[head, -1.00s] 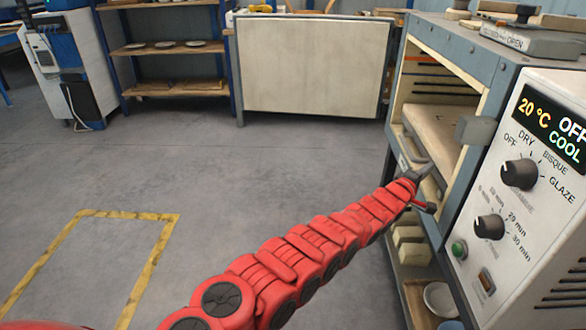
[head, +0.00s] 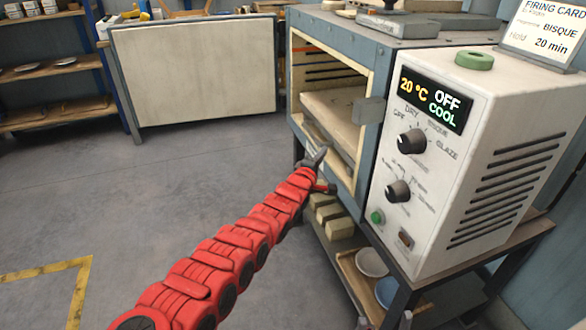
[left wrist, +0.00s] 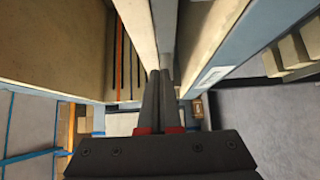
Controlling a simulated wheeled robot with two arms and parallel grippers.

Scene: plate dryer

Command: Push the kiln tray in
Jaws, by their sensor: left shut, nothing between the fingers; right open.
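The kiln tray (head: 335,112) is a pale beige slab inside the open kiln chamber, low in its opening. Its near edge shows at the kiln mouth; how far in it sits is hard to tell. My left gripper (head: 320,155) is at the lower front edge of the opening, its fingers together and empty. In the left wrist view the shut fingers (left wrist: 160,73) point at a grey strip (left wrist: 166,25) between pale slabs. I cannot tell whether they touch it. My right gripper is in no view.
The kiln (head: 376,40) is blue-grey, and its white control box (head: 470,150) reads 20 °C, OFF, COOL. Pale blocks (head: 330,215) and bowls (head: 372,262) sit on shelves below. The floor (head: 130,210) to the left is clear.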

